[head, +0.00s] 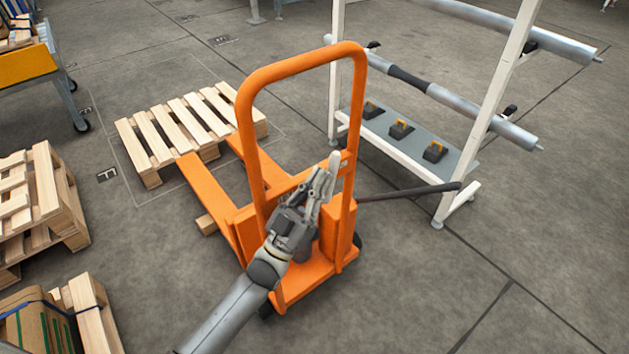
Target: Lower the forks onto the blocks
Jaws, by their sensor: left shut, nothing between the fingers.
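An orange pallet truck (256,125) with a tall looped handle stands in the middle of the head view. Its two forks, the left fork (207,195) and the right fork (268,172), point away to the upper left, with their tips at a slatted wooden pallet (160,132). A small wooden block (206,224) lies on the floor beside the left fork, partly hidden by it. Any other block is hidden. A dark lever (410,193) sticks out to the right of the truck. My left gripper (325,176) is shut and empty, in front of the truck's frame; I cannot tell whether it touches it.
A white rack (498,85) with grey rollers and a low shelf stands at right. Stacked pallets (45,205) and a strapped carton (38,330) are at left. An orange-sided cart (28,66) is at the upper left. The floor at lower right is clear.

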